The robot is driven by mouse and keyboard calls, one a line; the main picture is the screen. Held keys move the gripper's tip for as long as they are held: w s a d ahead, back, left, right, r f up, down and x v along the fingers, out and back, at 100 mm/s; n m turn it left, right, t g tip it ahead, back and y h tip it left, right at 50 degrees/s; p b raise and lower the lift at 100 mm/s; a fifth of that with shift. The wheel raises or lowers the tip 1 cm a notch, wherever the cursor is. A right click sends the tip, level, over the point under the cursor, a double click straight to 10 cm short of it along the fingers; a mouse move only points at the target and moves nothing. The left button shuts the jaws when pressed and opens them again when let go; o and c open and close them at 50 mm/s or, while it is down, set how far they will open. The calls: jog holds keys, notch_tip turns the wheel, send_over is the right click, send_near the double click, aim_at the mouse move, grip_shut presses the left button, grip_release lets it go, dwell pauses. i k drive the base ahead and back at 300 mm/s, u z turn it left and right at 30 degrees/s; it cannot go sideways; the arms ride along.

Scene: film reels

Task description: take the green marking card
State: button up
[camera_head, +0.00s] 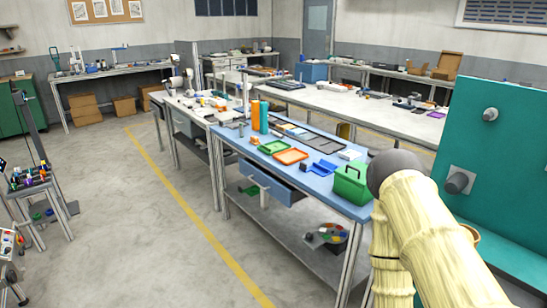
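A flat green piece (272,147) with a raised-looking rim lies on the near blue-topped workbench (229,134), beside a similar orange piece (291,157). I cannot tell for sure whether it is the green marking card or a shallow tray. Another small green item (249,191) is on the bench's lower shelf, too small to identify. My arm's pale, ridged links fill the lower right. I see no gripper fingers in this view.
Orange and teal cylinders (264,116) stand at the back. A drawer (267,182) sits below the top. The floor (150,230) left of the bench is open.

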aim_at(276, 146)
jog(key=u, duration=0.7)
jog(key=i, duration=0.65)
jog(key=u, duration=0.85)
jog(key=i, duration=1.35)
jog(key=z, duration=0.65)
jog(key=i, duration=0.85)
jog(key=z, duration=1.05)
